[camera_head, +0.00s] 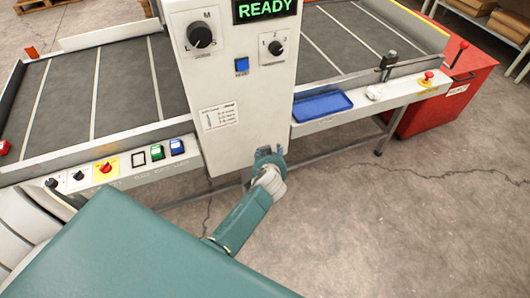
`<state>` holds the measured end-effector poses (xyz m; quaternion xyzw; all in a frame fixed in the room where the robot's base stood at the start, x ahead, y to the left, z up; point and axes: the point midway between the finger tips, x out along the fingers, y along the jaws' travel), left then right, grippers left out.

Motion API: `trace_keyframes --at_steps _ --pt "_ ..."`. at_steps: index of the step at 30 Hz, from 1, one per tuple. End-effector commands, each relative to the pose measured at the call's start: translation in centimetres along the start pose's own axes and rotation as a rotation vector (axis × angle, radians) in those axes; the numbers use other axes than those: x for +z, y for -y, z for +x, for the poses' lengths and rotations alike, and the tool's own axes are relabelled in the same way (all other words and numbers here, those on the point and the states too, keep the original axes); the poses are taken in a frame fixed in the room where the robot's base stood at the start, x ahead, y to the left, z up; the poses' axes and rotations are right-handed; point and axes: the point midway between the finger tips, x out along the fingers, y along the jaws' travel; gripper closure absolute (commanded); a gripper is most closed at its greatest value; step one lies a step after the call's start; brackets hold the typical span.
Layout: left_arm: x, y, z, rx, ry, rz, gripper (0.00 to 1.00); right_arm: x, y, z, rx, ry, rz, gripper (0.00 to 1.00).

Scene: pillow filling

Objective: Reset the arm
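A teal and white arm of mine reaches up the lower middle of the head view to just below the white machine column (235,95). No second gripper shows. I see no pillow held.
The column's screen (264,9) reads READY. Grey belts stand left (62,98) and right (330,35). A blue tray (321,106) lies on the right ledge. A red cabinet (450,88) stands far right. Open, cracked concrete floor (420,220) lies at lower right.

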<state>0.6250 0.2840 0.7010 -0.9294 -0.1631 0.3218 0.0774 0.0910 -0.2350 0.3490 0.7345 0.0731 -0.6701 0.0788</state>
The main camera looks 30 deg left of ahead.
Motion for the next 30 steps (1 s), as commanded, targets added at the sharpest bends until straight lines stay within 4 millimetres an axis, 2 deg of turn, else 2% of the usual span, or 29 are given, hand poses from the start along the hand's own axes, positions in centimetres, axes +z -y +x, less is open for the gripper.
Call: trace_keyframes --at_steps 18,21,23,26,29,30 --pt "0.6 -0.2 0.0 0.007 0.007 0.006 0.53 0.0 0.0 -0.1 0.000 0.000 0.000 0.60" --pt "1.4 -0.5 0.1 0.015 0.019 0.014 0.53 0.0 0.0 -0.1 0.000 0.000 0.000 0.60" --pt "3.1 -0.9 0.2 0.030 0.041 0.029 0.53 0.0 0.0 -0.1 0.000 0.000 0.000 0.60" --pt "8.1 -2.3 0.3 0.078 0.104 0.072 0.53 0.0 0.0 0.0 0.000 0.000 0.000 0.60" --pt "15.3 -3.8 -0.2 0.145 0.194 0.124 0.53 0.0 0.0 -0.1 0.000 0.000 0.000 0.60" --pt "18.3 -4.3 -0.6 0.173 0.230 0.145 0.53 0.0 0.0 -0.1 0.000 0.000 0.000 0.60"
